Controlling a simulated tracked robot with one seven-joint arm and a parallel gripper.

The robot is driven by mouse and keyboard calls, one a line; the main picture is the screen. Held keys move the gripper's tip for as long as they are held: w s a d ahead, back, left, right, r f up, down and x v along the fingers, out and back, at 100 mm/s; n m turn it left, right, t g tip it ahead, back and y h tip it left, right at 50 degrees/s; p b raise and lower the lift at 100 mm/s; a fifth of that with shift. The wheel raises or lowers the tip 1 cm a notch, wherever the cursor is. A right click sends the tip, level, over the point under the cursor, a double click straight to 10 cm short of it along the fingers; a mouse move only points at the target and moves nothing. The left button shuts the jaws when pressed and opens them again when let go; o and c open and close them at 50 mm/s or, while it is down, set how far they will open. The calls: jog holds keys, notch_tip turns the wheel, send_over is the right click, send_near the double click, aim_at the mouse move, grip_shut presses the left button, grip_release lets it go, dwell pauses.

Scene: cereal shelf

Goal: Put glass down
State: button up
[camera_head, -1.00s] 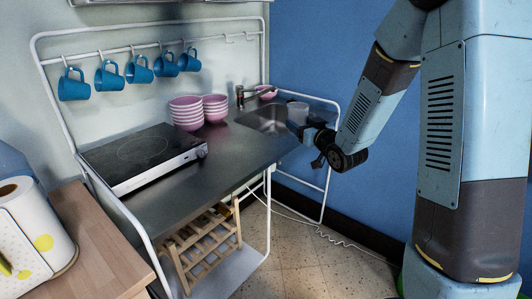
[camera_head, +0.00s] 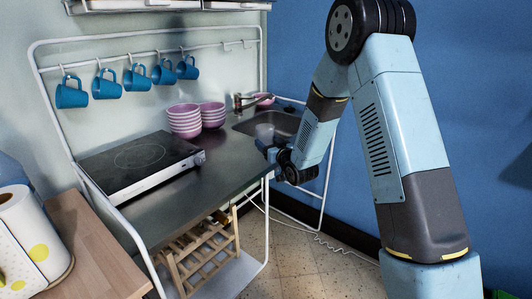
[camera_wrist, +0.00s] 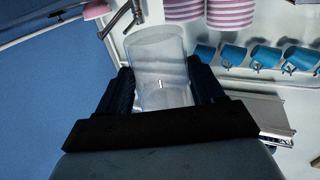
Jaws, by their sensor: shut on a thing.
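A clear glass (camera_wrist: 158,60) stands between the two dark fingers of my gripper (camera_wrist: 160,90) in the wrist view. My gripper is shut on it. In the head view the glass (camera_head: 264,132) looks small and pale, at the right end of the metal counter (camera_head: 185,205), just in front of the sink (camera_head: 285,124). My gripper (camera_head: 268,146) is at the counter's right edge there. I cannot tell whether the glass's base touches the counter.
Several blue mugs (camera_head: 105,86) hang from the rail above. A tap (camera_head: 240,102) rises behind the sink. The counter's front middle is clear.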

jog(key=shift+w+a+f, duration=0.3)
jog(key=shift+a+f, duration=0.05)
jog(key=shift+f, duration=1.6)
jog(key=o, duration=1.5)
jog(key=shift+f, duration=0.15)
jog(key=shift+s+d, duration=0.1)
